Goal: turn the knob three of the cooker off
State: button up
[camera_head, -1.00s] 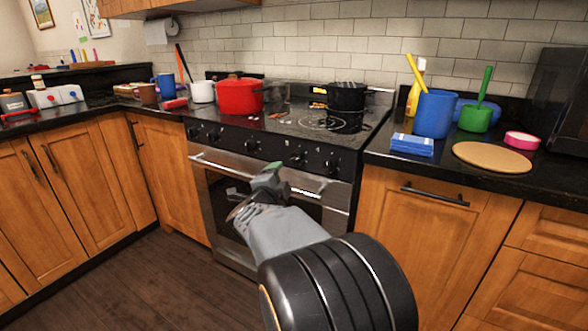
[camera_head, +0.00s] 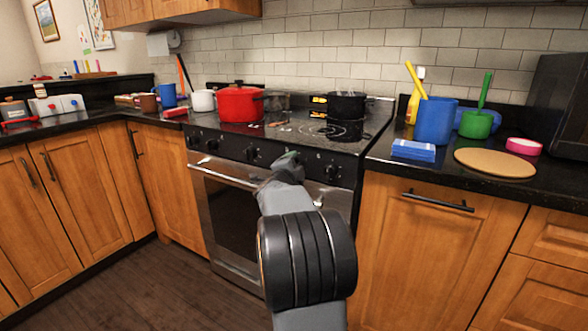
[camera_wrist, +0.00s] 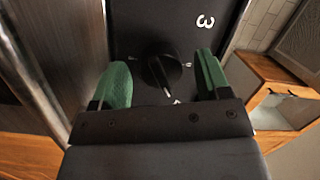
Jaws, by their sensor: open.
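The cooker (camera_head: 228,207) has a black front panel with several black knobs. In the wrist view, a round black knob (camera_wrist: 160,68) sits on the panel near a white printed 3. Its white pointer line points down and slightly right in that picture, towards a small white mark. My gripper (camera_wrist: 164,78) is open, with one green fingertip on each side of this knob and gaps visible between. In the head view, my gripper (camera_head: 287,160) is at the panel, right of the middle knob (camera_head: 250,153), and covers part of the panel.
A red pot (camera_head: 240,103) and a black pot (camera_head: 346,106) stand on the hob. The oven door handle (camera_head: 222,173) runs below the panel. The right counter holds a blue container (camera_head: 435,121), a blue sponge (camera_head: 413,150) and a round board (camera_head: 495,162).

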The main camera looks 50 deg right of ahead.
jog(key=shift+c, duration=0.4)
jog(key=c, duration=0.8)
jog(key=shift+r+n+p, duration=0.3)
jog(key=shift+n+p, duration=0.1)
jog(key=shift+p, duration=0.65)
jog(key=shift+c, duration=0.2)
jog(key=n+p, duration=0.3)
jog(key=p, duration=0.2)
jog(key=shift+r+y+p, duration=0.2)
jog(key=shift+y+p, duration=0.15)
jog(key=shift+y, duration=0.05)
jog(key=n+p, duration=0.2)
jog(key=p, duration=0.1)
jog(key=n+g+p, duration=0.1)
jog(key=n+p, duration=0.1)
jog(key=p, duration=0.2)
jog(key=n+g+p, duration=0.1)
jog(key=n+p, duration=0.1)
jog(key=p, duration=0.2)
jog(key=shift+f+n+y, duration=0.3)
jog(key=shift+f+n, duration=0.05)
jog(key=shift+n, duration=0.05)
jog(key=shift+f+p, duration=0.1)
jog(key=shift+p, duration=0.25)
jog(key=o, duration=0.9)
